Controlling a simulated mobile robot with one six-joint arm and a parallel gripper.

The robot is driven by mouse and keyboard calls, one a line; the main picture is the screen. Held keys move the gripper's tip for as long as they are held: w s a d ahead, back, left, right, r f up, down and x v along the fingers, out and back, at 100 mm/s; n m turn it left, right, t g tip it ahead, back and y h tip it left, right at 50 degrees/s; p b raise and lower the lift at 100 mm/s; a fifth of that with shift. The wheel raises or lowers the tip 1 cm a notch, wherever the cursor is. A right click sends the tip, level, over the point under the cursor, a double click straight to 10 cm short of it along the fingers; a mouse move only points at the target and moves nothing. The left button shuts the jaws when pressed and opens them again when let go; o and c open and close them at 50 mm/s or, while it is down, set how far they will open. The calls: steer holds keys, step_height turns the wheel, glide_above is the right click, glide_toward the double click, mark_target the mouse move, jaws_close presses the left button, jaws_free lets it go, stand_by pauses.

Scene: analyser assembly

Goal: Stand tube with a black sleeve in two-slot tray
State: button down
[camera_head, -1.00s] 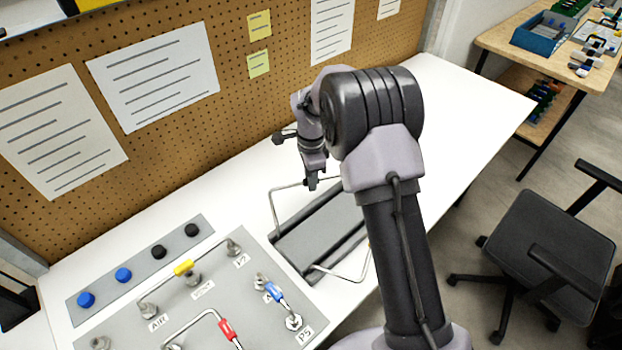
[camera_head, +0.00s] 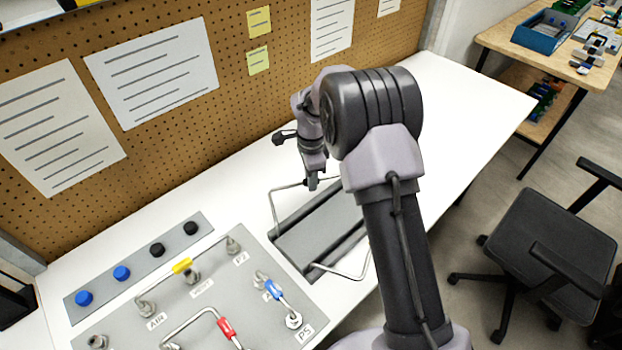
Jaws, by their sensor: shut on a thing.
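My gripper (camera_head: 312,184) is shut on a thin bent metal tube (camera_head: 274,212) at the back left of the two-slot tray. The dark fingers cover the tube's middle, so I cannot make out its sleeve. One leg of the tube runs down by the left edge of the grey tray (camera_head: 297,246); I cannot tell whether its end touches the tray. The right part of the tray and the tube's far end are hidden behind my arm.
A grey panel (camera_head: 215,311) at the front left carries tubes with yellow, red and blue sleeves on fittings. A strip with blue and black knobs (camera_head: 139,262) lies behind it. A pegboard (camera_head: 240,95) bounds the back. The white bench (camera_head: 455,105) is clear at right.

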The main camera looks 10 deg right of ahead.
steer(key=shift+f+b, duration=0.3)
steer(key=c, duration=1.3)
jaws_free()
step_height(320, 180, up, 18)
steer(key=p, duration=0.6)
steer(key=shift+f+p, duration=0.25)
steer(key=shift+p, duration=0.1)
